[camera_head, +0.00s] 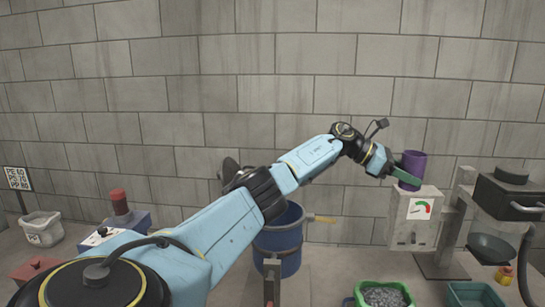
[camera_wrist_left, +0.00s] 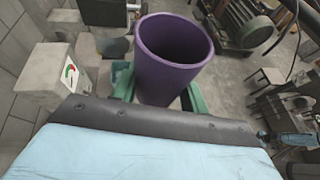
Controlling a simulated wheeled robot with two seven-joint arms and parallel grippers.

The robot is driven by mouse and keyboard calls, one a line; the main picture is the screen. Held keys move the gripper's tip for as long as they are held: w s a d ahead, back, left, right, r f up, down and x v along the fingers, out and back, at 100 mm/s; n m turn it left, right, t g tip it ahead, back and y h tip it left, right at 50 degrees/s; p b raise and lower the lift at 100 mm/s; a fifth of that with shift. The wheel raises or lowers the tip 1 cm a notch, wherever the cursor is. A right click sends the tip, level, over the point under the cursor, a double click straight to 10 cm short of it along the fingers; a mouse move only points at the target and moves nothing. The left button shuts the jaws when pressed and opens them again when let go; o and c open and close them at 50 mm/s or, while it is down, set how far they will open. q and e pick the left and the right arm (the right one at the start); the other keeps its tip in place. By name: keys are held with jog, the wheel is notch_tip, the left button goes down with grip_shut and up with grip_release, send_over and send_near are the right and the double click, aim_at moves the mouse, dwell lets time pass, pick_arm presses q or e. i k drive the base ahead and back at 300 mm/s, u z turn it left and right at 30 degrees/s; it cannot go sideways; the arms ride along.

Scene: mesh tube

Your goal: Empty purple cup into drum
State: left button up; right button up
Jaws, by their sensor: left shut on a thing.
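The purple cup (camera_head: 412,164) is upright at the right of the head view, in front of or over the grey box with a gauge (camera_head: 415,215). My left gripper (camera_head: 404,178) has its green fingers shut on the cup. In the left wrist view the cup (camera_wrist_left: 175,50) sits between the green fingers (camera_wrist_left: 160,95), its open mouth toward the camera. Its inside looks plain purple, and its bottom is too dark to tell what is in it. A blue drum (camera_head: 280,240) stands mid-picture, partly hidden behind my left arm.
A green tub of grey granules (camera_head: 384,293) and a teal tray (camera_head: 474,294) are at the front right. A dark machine with a bowl (camera_head: 490,248) stands far right. A white bin (camera_head: 42,228) and a blue box with a red top (camera_head: 120,212) are at left.

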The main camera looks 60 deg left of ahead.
aim_at(282, 238)
jog(key=u, duration=0.65)
jog(key=i, duration=0.85)
jog(key=u, duration=1.15)
